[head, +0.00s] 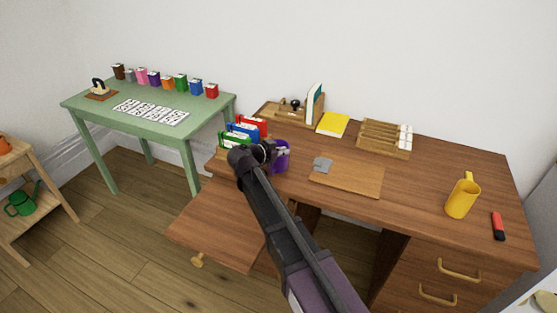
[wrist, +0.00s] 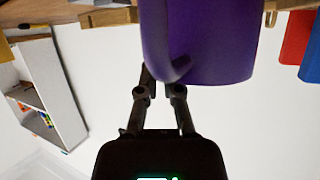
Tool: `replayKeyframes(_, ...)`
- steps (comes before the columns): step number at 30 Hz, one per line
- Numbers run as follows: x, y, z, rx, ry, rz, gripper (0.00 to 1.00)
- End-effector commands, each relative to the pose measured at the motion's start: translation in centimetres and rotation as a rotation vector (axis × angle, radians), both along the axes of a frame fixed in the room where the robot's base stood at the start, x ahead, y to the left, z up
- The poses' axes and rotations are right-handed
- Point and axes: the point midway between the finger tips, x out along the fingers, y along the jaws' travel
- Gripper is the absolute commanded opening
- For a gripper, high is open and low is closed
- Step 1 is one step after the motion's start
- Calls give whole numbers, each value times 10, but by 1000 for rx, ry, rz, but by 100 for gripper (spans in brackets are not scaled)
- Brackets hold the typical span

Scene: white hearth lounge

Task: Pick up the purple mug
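The purple mug (head: 283,153) stands near the left part of the brown desk, partly hidden behind my gripper in the head view. In the wrist view the purple mug (wrist: 210,40) fills the top middle, with its handle towards me. My gripper (head: 264,155) is at the mug's left side. In the wrist view its fingers (wrist: 162,82) are drawn close together at the handle, with their tips partly hidden by it; they look shut on it. I cannot tell whether the mug touches the desk.
Red, blue and green file holders (head: 242,130) stand close behind and left of the mug. A green table (head: 85,111) stands at left.

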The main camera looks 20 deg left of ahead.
Motion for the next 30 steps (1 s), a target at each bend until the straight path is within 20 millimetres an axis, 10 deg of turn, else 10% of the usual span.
replayKeyframes(30,-1,1,37,2,2,1,0)
